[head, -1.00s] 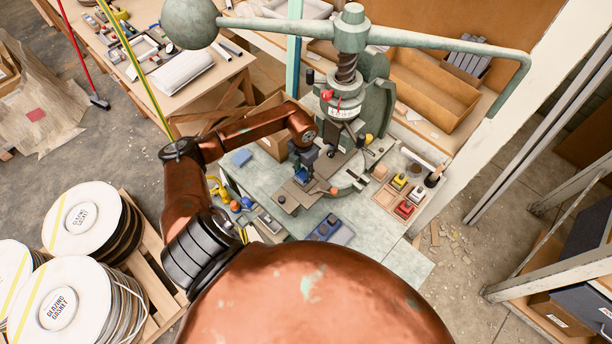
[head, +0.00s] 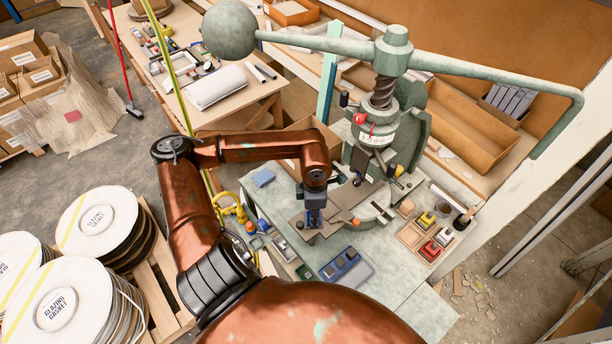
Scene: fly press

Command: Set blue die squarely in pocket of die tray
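My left gripper (head: 314,217) hangs pointing down over the left end of the grey-brown plate at the press bed. A blue patch (head: 314,201) shows at its fingers; it is too small to tell whether this is the blue die or part of the gripper, or whether the fingers are shut. A wooden tray (head: 411,237) with pockets, apparently the die tray, lies right of the press. It holds a yellow die (head: 427,218) and a red die (head: 431,250). A flat blue block (head: 263,177) lies on the bench left of the press. My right gripper is out of view.
The green fly press (head: 397,125) stands behind the gripper, its long handle and ball weight (head: 230,31) overhead. A blue-grey holder (head: 346,268) with dark blocks lies at the bench front. Yellow and orange items (head: 232,210) crowd the left edge. The front right bench is clear.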

